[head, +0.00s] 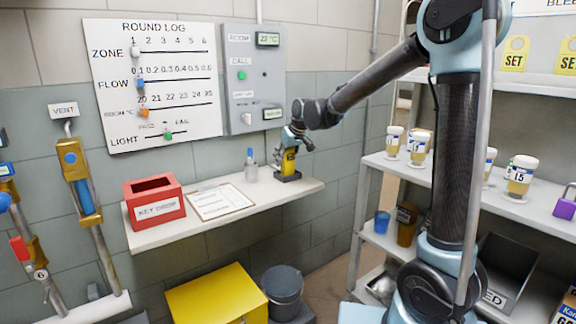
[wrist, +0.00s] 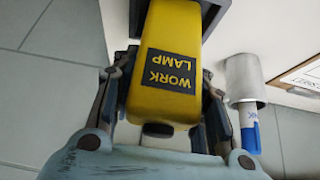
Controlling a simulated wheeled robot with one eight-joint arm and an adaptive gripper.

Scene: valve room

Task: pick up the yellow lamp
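The yellow lamp (head: 288,163) stands upright at the right part of the wall shelf (head: 240,200), on a dark base. In the wrist view the lamp (wrist: 165,95) fills the middle, with a black "WORK LAMP" label and a small dark knob at its lower end. My gripper (head: 290,150) is at the lamp. In the wrist view its fingers lie along both sides of the lamp, very close to it. I cannot tell whether they press on it.
A cup with a blue-capped marker (head: 250,165) stands just left of the lamp. A clipboard (head: 220,201) and a red key box (head: 154,201) lie farther left. The wall panel (head: 252,80) is above. A rack with jars (head: 520,176) stands at right.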

